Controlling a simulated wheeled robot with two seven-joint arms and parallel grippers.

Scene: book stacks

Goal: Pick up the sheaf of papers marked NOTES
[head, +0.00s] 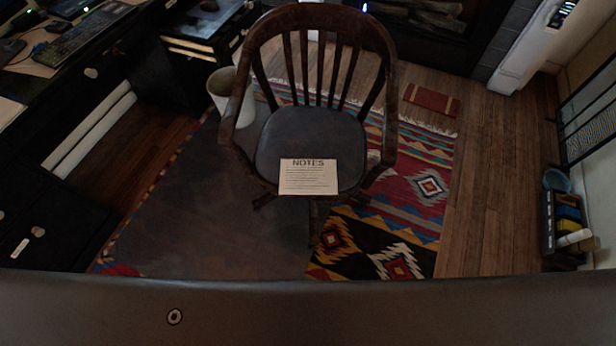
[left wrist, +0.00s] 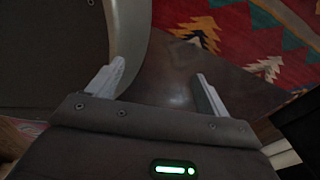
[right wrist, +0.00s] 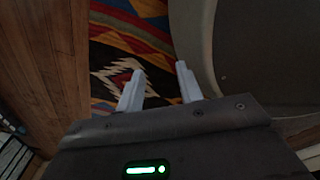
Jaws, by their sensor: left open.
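The sheaf of papers marked NOTES (head: 308,177) is a pale sheet with dark print. It lies flat on the front edge of the dark seat of a wooden chair (head: 268,135) in the head view. My left gripper (left wrist: 160,75) is open and empty in the left wrist view, above the floor and rug. My right gripper (right wrist: 160,74) has its fingers apart with nothing between them, above the patterned rug. Neither gripper shows in the head view, and the papers do not show in either wrist view.
The chair has curved arms and a spindled back behind the papers. A pale bin (head: 221,88) stands left of it. A desk with a keyboard (head: 85,38) is at the left. A patterned rug (head: 400,215) and bare wood floor (head: 487,200) lie to the right.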

